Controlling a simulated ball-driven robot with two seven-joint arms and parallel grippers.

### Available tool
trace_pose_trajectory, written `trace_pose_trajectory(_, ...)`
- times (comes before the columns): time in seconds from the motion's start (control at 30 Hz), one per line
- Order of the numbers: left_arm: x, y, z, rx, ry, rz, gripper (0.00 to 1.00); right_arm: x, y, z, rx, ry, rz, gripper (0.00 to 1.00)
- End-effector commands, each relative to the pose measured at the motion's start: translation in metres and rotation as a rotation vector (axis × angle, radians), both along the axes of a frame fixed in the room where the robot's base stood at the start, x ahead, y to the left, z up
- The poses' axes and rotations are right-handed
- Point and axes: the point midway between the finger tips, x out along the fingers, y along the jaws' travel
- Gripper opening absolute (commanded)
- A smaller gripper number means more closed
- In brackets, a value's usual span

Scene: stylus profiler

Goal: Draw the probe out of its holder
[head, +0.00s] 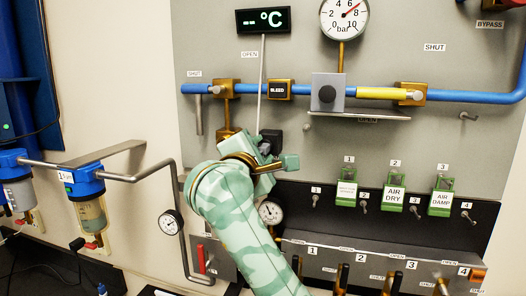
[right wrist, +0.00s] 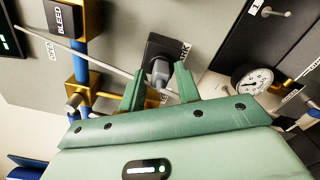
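The probe (right wrist: 160,72) shows in the right wrist view as a grey body seated in a black holder (right wrist: 164,48) on the panel. In the head view the holder (head: 272,137) shows just above my right gripper (head: 272,151), which largely hides the probe there. My right gripper (right wrist: 160,86) has its two green fingers apart, one on each side of the probe, with visible gaps. Whether a finger touches the probe is unclear. My left gripper is out of view.
A blue pipe (head: 300,94) with brass fittings and a BLEED block (head: 278,90) crosses above. A small gauge (head: 270,212) is close to my right arm. Green tagged locks (head: 393,198) and lever valves stand to the right. Filters (head: 90,210) are at left.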

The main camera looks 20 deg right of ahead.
Motion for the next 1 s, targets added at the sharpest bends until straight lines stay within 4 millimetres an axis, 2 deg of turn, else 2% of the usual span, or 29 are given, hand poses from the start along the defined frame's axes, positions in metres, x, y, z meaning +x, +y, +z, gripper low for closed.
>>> trace_pose_trajectory(0.17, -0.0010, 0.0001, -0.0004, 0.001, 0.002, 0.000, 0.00, 0.0000, -0.0001, 0.0003, -0.001, 0.001, 0.000, 0.33)
trace_pose_trajectory(0.2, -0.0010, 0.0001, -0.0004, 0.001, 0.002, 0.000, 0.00, 0.0000, -0.0001, 0.0003, -0.001, 0.001, 0.000, 0.30)
trace_pose_trajectory(0.3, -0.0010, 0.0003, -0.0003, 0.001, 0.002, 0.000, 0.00, 0.0000, -0.0001, 0.0003, 0.000, 0.000, 0.000, 0.02)
trace_pose_trajectory(0.33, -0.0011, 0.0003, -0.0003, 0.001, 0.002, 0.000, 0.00, 0.0000, -0.0001, 0.0003, 0.000, 0.000, 0.000, 0.00)
trace_pose_trajectory(1.0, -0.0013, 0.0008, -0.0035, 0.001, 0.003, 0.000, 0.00, -0.0075, 0.0053, -0.0005, -0.001, 0.001, 0.001, 0.00)
